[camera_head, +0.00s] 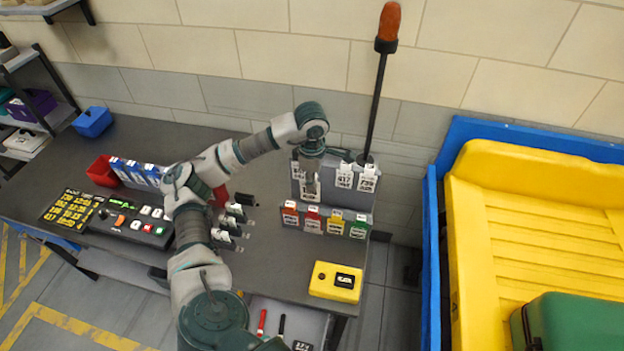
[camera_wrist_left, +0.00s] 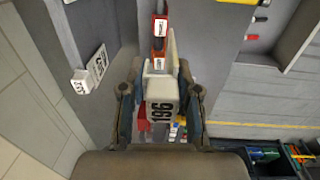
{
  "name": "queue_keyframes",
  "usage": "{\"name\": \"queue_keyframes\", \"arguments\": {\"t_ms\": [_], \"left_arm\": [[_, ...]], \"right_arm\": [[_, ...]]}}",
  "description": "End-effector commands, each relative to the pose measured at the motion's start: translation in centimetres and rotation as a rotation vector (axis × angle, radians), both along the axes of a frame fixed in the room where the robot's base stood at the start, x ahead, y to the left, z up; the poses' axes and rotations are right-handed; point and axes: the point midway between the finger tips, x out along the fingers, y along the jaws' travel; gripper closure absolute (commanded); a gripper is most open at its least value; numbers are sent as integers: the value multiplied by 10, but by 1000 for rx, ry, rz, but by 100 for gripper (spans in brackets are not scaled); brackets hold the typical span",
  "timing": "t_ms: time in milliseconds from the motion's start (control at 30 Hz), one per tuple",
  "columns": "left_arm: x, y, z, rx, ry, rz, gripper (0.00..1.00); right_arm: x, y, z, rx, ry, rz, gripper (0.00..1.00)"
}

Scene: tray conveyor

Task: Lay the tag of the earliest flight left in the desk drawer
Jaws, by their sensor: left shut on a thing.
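My left gripper (camera_head: 310,178) is at the upper row of the grey tag rack (camera_head: 330,203), at the back right of the desk. It is shut on a white tag (camera_wrist_left: 161,110) with black digits that look like 196 in the left wrist view. Other white tags (camera_head: 345,176) hang on the upper row, to the right of the gripper. Two of them show at the left in the wrist view (camera_wrist_left: 97,64). The desk drawer (camera_head: 262,306) is pulled out at the front; a red pen, a black pen and a dark labelled item lie in it. My right gripper is out of view.
Coloured tags (camera_head: 312,220) hang on the rack's lower row. A yellow box (camera_head: 335,281) stands at the desk's front right corner.

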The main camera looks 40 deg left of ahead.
Motion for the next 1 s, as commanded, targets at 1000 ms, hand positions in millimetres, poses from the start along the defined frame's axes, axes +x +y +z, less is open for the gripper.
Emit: {"name": "queue_keyframes", "arguments": {"t_ms": [1000], "left_arm": [[2, -4, 38, -1, 3, -38, 100]], "right_arm": [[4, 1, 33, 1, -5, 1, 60]]}}
